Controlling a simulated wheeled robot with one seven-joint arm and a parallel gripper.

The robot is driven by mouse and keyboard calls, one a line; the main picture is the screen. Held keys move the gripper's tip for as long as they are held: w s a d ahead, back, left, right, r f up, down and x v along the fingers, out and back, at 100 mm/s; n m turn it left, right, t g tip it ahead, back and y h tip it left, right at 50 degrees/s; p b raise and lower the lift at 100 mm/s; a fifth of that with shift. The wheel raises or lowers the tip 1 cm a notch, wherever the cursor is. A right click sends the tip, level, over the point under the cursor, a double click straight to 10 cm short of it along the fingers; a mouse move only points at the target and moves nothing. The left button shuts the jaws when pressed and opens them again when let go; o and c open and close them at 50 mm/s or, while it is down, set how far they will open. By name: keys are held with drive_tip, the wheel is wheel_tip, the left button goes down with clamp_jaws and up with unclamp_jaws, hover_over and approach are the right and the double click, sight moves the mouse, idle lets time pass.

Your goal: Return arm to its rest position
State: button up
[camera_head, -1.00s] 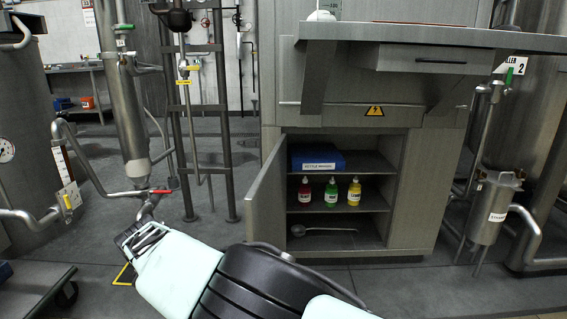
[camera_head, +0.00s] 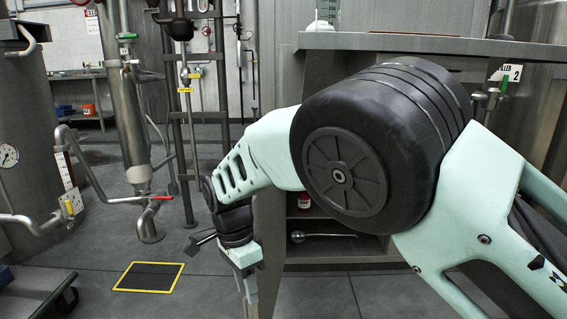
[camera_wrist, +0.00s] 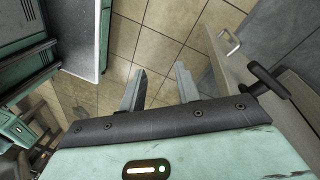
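My arm stretches across the right and middle of the head view, bent over, with the wrist hanging down left of the open cabinet (camera_head: 372,258). My gripper (camera_head: 247,297) points down at the bottom of that view, its tips near or past the lower edge. In the wrist view my gripper (camera_wrist: 160,88) has its two fingers apart, with only tiled floor seen between them. It holds nothing.
A red bottle (camera_head: 304,196) and a ladle (camera_head: 325,236) show in the cabinet; my arm hides much else. The counter (camera_head: 400,41) is above. A yellow-edged floor mat (camera_head: 150,277) lies left. Piping (camera_head: 95,180) stands further left. In the wrist view a grey panel with a handle (camera_wrist: 231,42) is at right.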

drive_tip(key=s+d+r+n+y, duration=0.3)
drive_tip(key=s+d+r+n, duration=0.6)
drive_tip(key=s+d+n, duration=0.15)
drive_tip(key=s+d+n+t, duration=0.2)
drive_tip(key=s+d+n, duration=0.6)
drive_tip(key=s+d, duration=0.4)
wheel_tip(320, 180, up, 37)
drive_tip(key=s+p, duration=0.1)
drive_tip(key=p, duration=3.6)
drive_tip(key=shift+a+h, duration=0.4)
drive_tip(key=shift+s+r, duration=0.1)
